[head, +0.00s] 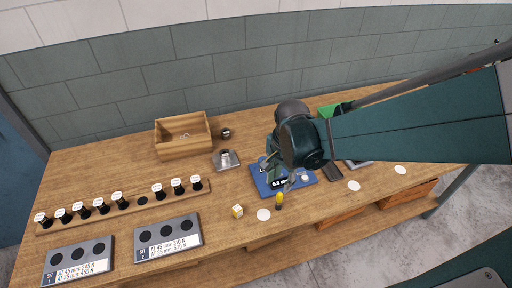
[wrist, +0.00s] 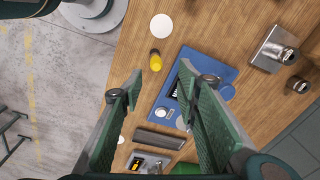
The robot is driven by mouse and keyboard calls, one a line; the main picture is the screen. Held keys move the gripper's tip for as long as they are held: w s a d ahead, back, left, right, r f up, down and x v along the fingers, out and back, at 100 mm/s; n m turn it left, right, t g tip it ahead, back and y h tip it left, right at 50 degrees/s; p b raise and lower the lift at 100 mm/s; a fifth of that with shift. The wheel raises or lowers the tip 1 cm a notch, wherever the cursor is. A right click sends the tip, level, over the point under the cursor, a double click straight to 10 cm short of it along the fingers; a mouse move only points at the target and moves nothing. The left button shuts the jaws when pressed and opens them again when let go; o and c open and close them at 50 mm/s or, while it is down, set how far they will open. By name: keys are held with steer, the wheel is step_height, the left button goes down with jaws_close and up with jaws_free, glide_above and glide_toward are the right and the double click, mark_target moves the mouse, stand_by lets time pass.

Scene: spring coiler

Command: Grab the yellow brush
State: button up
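The yellow brush (head: 279,201) is small, with a dark end, and stands or lies near the table's front edge, just in front of the blue device. In the wrist view the yellow brush (wrist: 155,62) shows nearly end-on, beyond my fingertips and between them and a white disc. I cannot tell from these views whether it is upright. My gripper (wrist: 160,72) is open, with its two green fingers apart and nothing between them. In the head view my gripper (head: 284,178) hangs over the blue device, behind the brush, and partly hides that device.
The blue device (head: 263,182) with a display lies beside the brush. A white disc (head: 263,214) and a small yellow-and-white block (head: 237,211) are to its left. A wooden box (head: 183,148), a metal block (head: 226,160) and a rack of dark-bodied pieces (head: 140,207) stand farther left.

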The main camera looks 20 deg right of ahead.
mark_target(280, 193)
steer(key=shift+d+f+m+g, duration=0.25)
steer(key=shift+f+m, duration=0.25)
steer(key=shift+f, duration=0.3)
steer(key=shift+d+f+m+g, duration=0.1)
steer(key=shift+f+m+g, duration=0.15)
steer(key=shift+f+m, duration=0.4)
steer(key=shift+f, duration=0.1)
steer(key=shift+f, duration=0.15)
steer(key=shift+f+b, duration=0.3)
steer(key=shift+f, duration=0.9)
steer(key=shift+f, duration=0.1)
steer(key=shift+w+f+b, duration=0.1)
steer(key=shift+f+b, duration=0.3)
steer(key=shift+f, duration=2.05)
steer(key=c, duration=1)
